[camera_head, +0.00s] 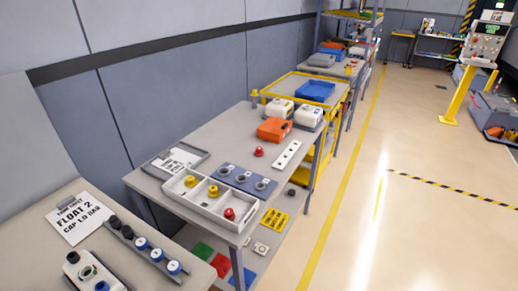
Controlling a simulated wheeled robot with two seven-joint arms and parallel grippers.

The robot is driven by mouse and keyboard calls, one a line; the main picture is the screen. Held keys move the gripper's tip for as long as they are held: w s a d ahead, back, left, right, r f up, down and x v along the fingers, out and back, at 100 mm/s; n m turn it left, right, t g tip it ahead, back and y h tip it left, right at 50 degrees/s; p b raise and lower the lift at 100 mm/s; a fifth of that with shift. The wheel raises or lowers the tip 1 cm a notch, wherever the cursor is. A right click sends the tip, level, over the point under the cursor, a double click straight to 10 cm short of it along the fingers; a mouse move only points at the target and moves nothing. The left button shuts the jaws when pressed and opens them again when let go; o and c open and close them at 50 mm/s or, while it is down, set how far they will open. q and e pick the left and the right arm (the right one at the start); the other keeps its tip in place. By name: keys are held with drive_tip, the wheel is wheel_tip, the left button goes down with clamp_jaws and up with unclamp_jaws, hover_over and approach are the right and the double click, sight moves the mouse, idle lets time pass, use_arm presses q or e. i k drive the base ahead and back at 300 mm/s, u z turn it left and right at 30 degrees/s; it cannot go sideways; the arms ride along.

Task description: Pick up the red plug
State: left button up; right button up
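One small red plug (230,214) sits in the right compartment of a pale divided tray (180,198) at the table's front edge. A similar red piece (259,151) stands on the grey table (218,136) behind the tray, near an orange box. I cannot tell which of the two is meant. Yellow plugs sit in the other compartments, one in the left (190,181) and one in the middle (213,191). Neither of my grippers is in view.
A blue-grey block with round sockets (243,179) lies behind the tray. A white strip with holes (287,155), an orange box (274,130) and a sign holder (176,160) share the table. A nearer table (62,248) holds capped parts.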

sight(259, 151)
drive_tip(key=z, duration=0.55)
drive_tip(key=k, duration=1.3)
drive_tip(key=z, duration=0.75)
drive_tip(key=i, duration=0.8)
drive_tip(key=z, duration=0.25)
drive_tip(key=i, duration=2.4)
drive_tip(key=u, duration=0.35)
drive_tip(key=i, duration=1.4)
drive_tip(key=u, duration=2)
drive_tip(key=i, duration=1.1)
drive_tip(key=u, duration=1)
